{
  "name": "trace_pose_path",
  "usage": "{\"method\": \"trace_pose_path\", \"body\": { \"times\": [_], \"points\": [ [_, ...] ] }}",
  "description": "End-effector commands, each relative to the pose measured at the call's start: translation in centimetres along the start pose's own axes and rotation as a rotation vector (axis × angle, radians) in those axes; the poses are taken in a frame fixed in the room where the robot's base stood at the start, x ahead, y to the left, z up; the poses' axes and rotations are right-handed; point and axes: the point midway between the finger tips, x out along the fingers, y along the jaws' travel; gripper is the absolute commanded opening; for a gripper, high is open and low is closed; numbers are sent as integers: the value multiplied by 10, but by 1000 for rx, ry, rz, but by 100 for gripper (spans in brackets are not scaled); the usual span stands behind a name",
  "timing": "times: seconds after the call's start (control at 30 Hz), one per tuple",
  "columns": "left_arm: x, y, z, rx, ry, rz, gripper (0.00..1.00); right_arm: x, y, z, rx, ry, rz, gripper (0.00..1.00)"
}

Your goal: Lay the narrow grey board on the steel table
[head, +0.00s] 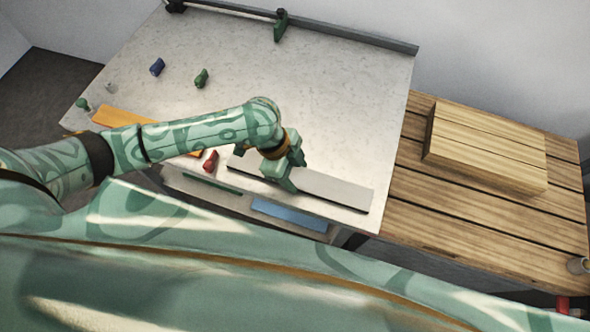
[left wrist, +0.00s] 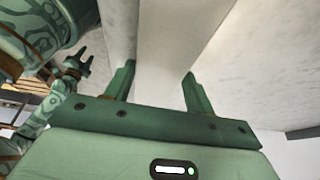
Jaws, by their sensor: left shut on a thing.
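The narrow grey board (head: 335,190) lies lengthwise near the front edge of the steel table (head: 340,80). It is long, flat and pale on top. My left gripper (head: 284,177) is shut on the board near its middle and hides part of it. In the left wrist view the board (left wrist: 172,40) runs away between the two fingers of the left gripper (left wrist: 160,78). A dark line shows under its front edge, and I cannot tell whether it touches the tabletop. My right gripper (left wrist: 77,67) shows small in the left wrist view, its fingers apart and empty.
An orange board (head: 120,117) lies at the table's left, partly behind my arm. A red piece (head: 211,160), a blue piece (head: 157,67) and a green piece (head: 201,78) stand on the table. A rail (head: 340,35) edges the back. A wooden bench (head: 430,215) bearing a wooden block (head: 490,145) adjoins right.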

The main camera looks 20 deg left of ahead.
Motion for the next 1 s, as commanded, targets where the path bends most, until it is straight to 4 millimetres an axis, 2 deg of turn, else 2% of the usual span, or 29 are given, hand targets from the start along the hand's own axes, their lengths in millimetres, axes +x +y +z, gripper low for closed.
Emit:
{"method": "trace_pose_path", "body": {
  "times": [0.03, 0.07, 0.1, 0.13, 0.47, 0.57, 0.8, 1.0],
  "points": [
    [2, 0, 0, 0, 0, 0, 24, 0, 0, 0, 0, 0, 0, 42],
    [2, 0, 1, 0, -1, 0, 60, 0, 0, 0, 0, 0, 0, 42],
    [2, 0, 1, 0, 0, 0, 71, 0, 0, 0, 0, 0, 0, 42],
    [2, 0, 1, 0, 0, 0, 76, 0, 0, 0, 0, 0, 0, 42],
    [-3, 0, -1, 0, 0, 0, 76, -1, 0, -1, -1, 1, -1, 42],
    [-17, -1, -1, 0, -1, -3, 76, -6, 0, -2, -1, 4, -1, 42],
    [-74, -1, -1, 1, -2, -3, 76, -24, 0, -7, -1, 11, 1, 42],
    [-110, -1, -1, 0, 0, -2, 76, -33, 1, -9, -1, 14, 1, 42]
  ]
}}
